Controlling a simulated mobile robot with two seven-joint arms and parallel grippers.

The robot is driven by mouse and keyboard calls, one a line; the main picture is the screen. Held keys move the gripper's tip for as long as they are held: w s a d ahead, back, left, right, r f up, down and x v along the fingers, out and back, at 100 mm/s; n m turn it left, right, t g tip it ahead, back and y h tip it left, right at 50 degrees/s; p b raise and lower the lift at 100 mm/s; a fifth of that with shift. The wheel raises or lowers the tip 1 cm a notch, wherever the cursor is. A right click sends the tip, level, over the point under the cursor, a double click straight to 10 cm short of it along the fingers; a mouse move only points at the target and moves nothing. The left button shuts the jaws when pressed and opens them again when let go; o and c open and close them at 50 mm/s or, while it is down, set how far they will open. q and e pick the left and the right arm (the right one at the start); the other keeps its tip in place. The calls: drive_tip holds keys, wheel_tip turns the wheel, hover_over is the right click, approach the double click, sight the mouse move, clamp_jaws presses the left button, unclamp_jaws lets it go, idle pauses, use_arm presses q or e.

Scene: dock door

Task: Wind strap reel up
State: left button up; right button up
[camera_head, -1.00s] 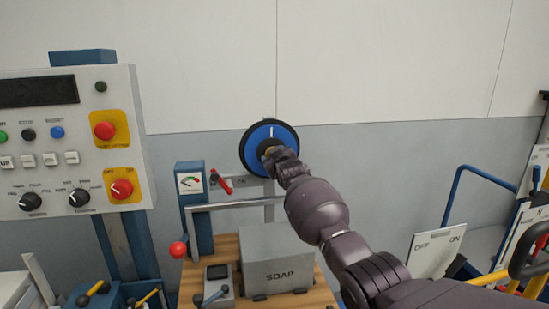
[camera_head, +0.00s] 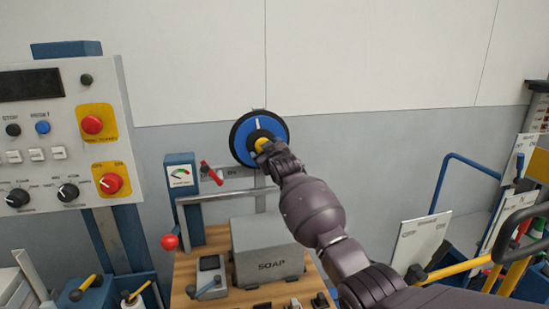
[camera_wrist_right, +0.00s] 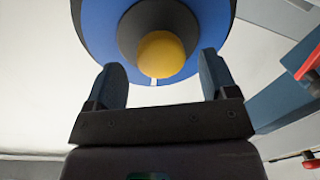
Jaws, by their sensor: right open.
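The strap reel (camera_head: 242,137) is a blue disc with a black rim, upright on a post against the wall, with a white mark near its top. A yellow knob (camera_head: 262,145) sits at its dark hub. My right gripper (camera_head: 268,152) is at the reel's front, by the knob. In the right wrist view the two fingers of my right gripper (camera_wrist_right: 160,85) are apart, with the yellow knob (camera_wrist_right: 160,54) just beyond and between their tips. The blue reel face (camera_wrist_right: 98,28) fills the top there. I cannot tell whether the fingers touch anything. My left gripper is out of view.
A button panel (camera_head: 70,140) stands at left. Signs and a yellow bar (camera_head: 460,268) are at right.

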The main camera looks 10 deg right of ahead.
drive_tip(key=s, duration=0.7)
drive_tip(key=shift+s+d, duration=0.25)
drive_tip(key=shift+s, duration=0.05)
drive_tip(key=shift+r, duration=0.15)
